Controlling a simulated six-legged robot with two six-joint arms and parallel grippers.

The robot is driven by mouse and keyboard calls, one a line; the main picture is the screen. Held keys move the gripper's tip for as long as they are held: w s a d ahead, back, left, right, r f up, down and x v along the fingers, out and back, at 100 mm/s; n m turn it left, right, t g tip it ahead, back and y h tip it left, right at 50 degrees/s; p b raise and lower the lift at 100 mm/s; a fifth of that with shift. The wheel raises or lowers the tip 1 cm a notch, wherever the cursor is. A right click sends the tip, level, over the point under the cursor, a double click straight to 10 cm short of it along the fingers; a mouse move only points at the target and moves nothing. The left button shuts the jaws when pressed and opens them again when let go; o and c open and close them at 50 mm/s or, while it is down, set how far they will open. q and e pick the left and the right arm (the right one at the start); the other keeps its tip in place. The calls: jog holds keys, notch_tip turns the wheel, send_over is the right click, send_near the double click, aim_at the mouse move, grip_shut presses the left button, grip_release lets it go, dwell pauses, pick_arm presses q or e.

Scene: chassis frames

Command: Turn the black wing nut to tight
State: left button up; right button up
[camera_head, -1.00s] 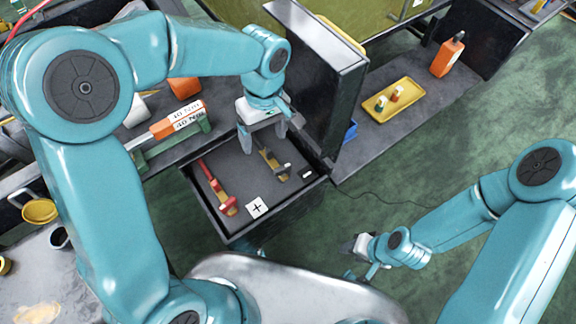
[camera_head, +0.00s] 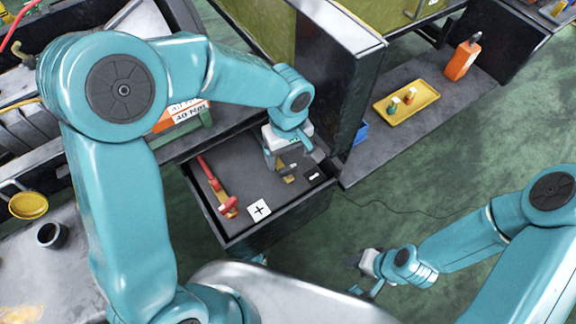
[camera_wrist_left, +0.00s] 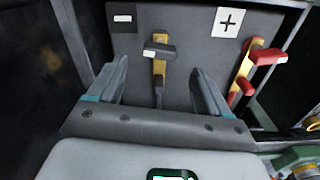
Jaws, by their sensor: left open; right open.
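The black wing nut (camera_wrist_left: 159,52) sits on a brass-coloured terminal (camera_wrist_left: 160,68) beside the minus label in the left wrist view. Its grey-black wings lie roughly crosswise to the terminal there. In the head view the terminal (camera_head: 289,179) shows partly, with my left gripper over it hiding much of the nut. My left gripper (camera_head: 292,163) is open, its fingers on either side of the black terminal in the left wrist view (camera_wrist_left: 159,68); I see no contact with the nut. My right gripper (camera_head: 360,277) is open and empty, away from the tray at right.
A red wing nut (camera_wrist_left: 265,57) and red cable sit by the plus label (camera_head: 259,210) in the same dark tray (camera_head: 236,235). A tall dark panel (camera_head: 335,80) stands close behind my left gripper. A yellow tray (camera_head: 407,101) and orange bottle (camera_head: 462,59) are farther back.

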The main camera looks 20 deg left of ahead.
aim_at(288, 168)
pick_arm(q)
notch_tip(288, 168, down, 6)
jog(key=shift+r+b, duration=0.15)
jog(key=shift+b, duration=0.2)
jog(key=c, duration=1.1)
jog(key=shift+o, duration=0.3)
